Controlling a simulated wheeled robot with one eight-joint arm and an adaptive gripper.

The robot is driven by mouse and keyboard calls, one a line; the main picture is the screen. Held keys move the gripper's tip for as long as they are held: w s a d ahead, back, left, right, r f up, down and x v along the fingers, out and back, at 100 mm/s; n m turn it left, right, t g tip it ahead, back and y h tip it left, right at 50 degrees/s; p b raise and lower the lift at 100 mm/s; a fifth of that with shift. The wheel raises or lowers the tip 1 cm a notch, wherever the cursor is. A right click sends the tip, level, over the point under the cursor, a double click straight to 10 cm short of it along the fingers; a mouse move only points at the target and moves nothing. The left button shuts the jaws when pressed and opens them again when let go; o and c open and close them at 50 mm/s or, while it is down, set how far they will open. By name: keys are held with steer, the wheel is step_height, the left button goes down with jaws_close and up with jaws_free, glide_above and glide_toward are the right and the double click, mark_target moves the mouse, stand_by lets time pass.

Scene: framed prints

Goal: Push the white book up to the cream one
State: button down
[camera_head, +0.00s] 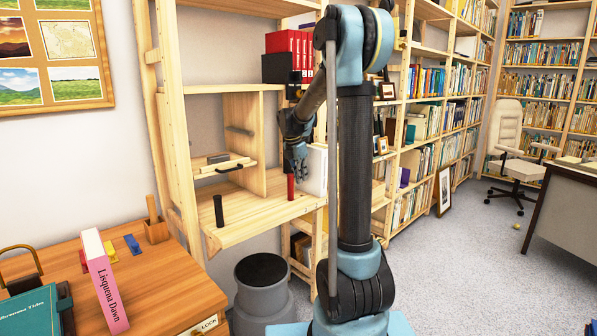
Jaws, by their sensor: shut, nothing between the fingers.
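A white upright block, which looks like the white book (315,170), stands on the pale wooden shelf board (255,218), right beside my gripper. My arm's column hides the space to its right. I cannot make out a separate cream book; it may be hidden behind my arm. My gripper (301,176) points down just left of the white book, with its fingers shut and empty. I cannot tell whether it touches the book.
A red cylinder (291,187) stands just below my gripper, and a black cylinder (218,210) stands at the board's left front. A wooden partition (244,140) and a black-handled wooden piece (225,166) are behind. The board's middle is clear. A grey bin (263,295) stands below.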

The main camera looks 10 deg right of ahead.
mark_target(312, 176)
steer(key=shift+w+d+f, duration=0.1)
steer(key=shift+d+f, duration=0.05)
steer(key=shift+f, duration=0.5)
steer(key=w+d, duration=0.2)
steer(key=d, duration=0.1)
steer(key=w+d, duration=0.1)
steer(key=shift+d, duration=0.35)
